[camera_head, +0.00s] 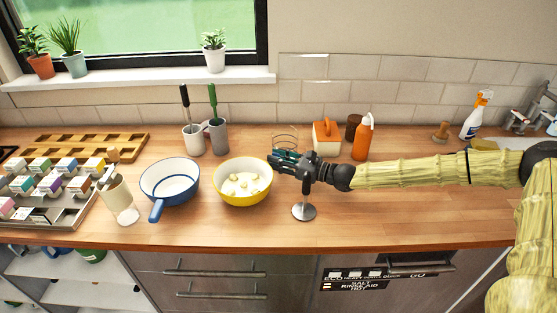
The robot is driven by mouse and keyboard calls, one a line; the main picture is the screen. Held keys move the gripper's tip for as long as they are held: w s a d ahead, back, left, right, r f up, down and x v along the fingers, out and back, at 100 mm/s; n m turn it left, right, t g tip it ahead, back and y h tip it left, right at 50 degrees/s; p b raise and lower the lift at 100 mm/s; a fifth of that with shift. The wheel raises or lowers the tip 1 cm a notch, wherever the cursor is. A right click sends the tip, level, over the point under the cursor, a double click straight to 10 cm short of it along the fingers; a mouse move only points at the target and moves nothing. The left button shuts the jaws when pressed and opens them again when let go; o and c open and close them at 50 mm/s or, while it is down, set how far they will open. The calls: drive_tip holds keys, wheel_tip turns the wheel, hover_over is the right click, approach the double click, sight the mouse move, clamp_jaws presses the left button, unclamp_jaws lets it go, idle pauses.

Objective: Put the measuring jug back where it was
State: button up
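What may be the measuring jug is a clear, thin-outlined vessel (286,131) on the wooden counter, just behind my gripper. Its lower part is hidden by the gripper, and I cannot be sure what it is. My gripper (276,165) reaches in from the right, level over the counter, with its fingers pointing left beside the rim of the yellow bowl. Dark and teal shapes crowd around the fingers, so I cannot tell whether they are open or shut, or whether they touch the clear vessel.
The yellow bowl (243,201) holds pale pieces. A blue pan (160,196) stands to its left. A metal stand with a round base (304,212) is below my gripper. An orange bottle (362,140) and orange-topped box (326,145) stand behind. The counter's right front is clear.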

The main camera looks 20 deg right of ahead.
drive_tip(key=shift+r, duration=0.15)
drive_tip(key=shift+d, duration=0.15)
drive_tip(key=b+v, duration=0.2)
drive_tip(key=v, duration=0.9)
drive_tip(key=shift+s+d+r, duration=0.1)
drive_tip(key=shift+s+d, duration=0.15)
drive_tip(key=shift+s, duration=0.15)
